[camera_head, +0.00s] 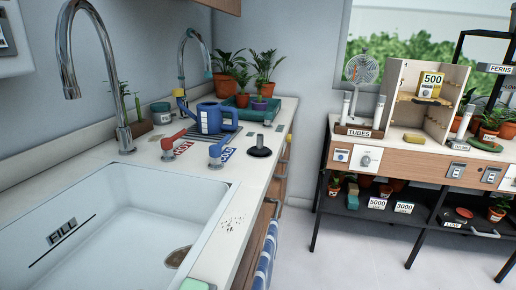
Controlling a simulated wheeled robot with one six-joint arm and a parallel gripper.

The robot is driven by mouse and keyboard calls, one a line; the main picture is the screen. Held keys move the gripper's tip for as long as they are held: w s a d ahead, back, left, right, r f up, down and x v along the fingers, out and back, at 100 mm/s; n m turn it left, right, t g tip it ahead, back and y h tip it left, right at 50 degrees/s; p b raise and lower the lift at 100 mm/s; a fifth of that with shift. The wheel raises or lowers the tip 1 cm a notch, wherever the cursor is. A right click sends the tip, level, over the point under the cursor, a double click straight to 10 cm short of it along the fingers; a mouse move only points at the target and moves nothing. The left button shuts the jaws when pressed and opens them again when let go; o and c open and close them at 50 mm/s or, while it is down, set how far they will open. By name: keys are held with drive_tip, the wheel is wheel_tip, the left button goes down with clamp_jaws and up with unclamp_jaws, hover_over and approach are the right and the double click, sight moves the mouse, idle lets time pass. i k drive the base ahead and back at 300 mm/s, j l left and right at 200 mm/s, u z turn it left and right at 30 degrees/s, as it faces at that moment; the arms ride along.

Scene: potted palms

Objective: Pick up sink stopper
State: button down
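What looks like the sink stopper (259,151), a black disc with a short upright knob, stands on the white counter (235,195). It is right of the blue-handled tap control and near the counter's front edge. The white sink (120,215) is at the lower left, with the word FILL on its inner wall and a round drain (178,257) at its bottom right. My gripper does not show in this view.
A red handle (174,140), a blue handle (218,150) and a blue watering can (210,118) stand left of the stopper. A tall faucet (68,60) rises behind the sink. A striped towel (265,258) hangs in front. Open floor (350,250) lies right.

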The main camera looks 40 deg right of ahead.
sight(259, 149)
drive_tip(key=i+l+z, duration=0.2)
drive_tip(key=l, duration=0.25)
drive_tip(key=i+l+z, duration=0.25)
drive_tip(key=l, duration=0.15)
drive_tip(key=i+l+z, duration=0.2)
drive_tip(key=i+l, duration=0.1)
drive_tip(key=l, duration=0.05)
